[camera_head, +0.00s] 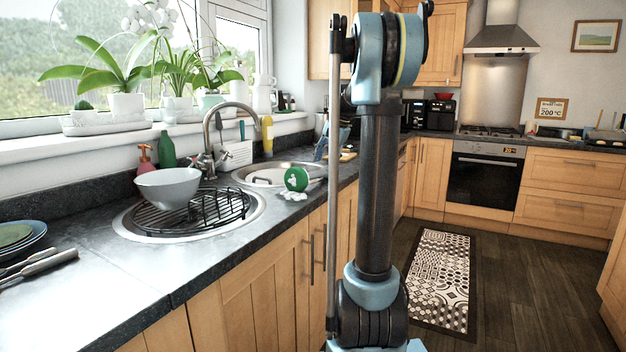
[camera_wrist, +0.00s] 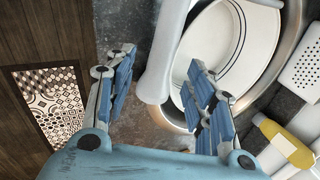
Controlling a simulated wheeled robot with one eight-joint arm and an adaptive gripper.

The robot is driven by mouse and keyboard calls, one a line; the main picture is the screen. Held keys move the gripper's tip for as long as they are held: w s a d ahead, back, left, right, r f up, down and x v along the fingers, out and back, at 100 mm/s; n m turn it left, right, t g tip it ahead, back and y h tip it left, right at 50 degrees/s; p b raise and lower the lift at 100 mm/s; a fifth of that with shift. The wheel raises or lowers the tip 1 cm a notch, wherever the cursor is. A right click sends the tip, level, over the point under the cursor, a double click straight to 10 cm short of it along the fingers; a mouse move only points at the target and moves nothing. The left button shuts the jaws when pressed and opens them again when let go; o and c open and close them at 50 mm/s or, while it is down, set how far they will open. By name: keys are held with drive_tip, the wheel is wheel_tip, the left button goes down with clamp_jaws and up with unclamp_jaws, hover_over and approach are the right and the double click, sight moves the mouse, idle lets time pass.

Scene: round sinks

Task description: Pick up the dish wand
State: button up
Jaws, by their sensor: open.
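I cannot single out the dish wand with certainty. A green round item with a white mark (camera_head: 297,179) stands at the counter edge by the far sink, with small white pieces below it. In the wrist view a pale, smooth, elongated thing (camera_wrist: 160,50) with a rounded end hangs over the sink's rim between my fingers; I cannot tell what it is. My gripper (camera_wrist: 165,85) is open, its blue fingers spread, with nothing held. In the head view it is over the counter near the far sink, mostly hidden behind my arm.
The far sink (camera_wrist: 272,75) holds a white plate. A yellow bottle (camera_wrist: 283,142) stands beside it; it also shows by the window (camera_head: 267,134). The near sink has a black rack (camera_head: 225,208) and a grey bowl (camera_head: 168,187). The tap (camera_head: 207,130) rises between them. Plates and cutlery lie at left.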

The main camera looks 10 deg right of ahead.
sight(320, 171)
drive_tip(key=x, duration=0.4)
drive_tip(key=shift+s+a, duration=0.2)
drive_tip(key=shift+a, duration=0.1)
drive_tip(key=shift+w+a+f, duration=0.15)
drive_tip(key=shift+a+f, duration=0.05)
drive_tip(key=shift+f, duration=0.35)
drive_tip(key=shift+c, duration=0.4)
clamp_jaws()
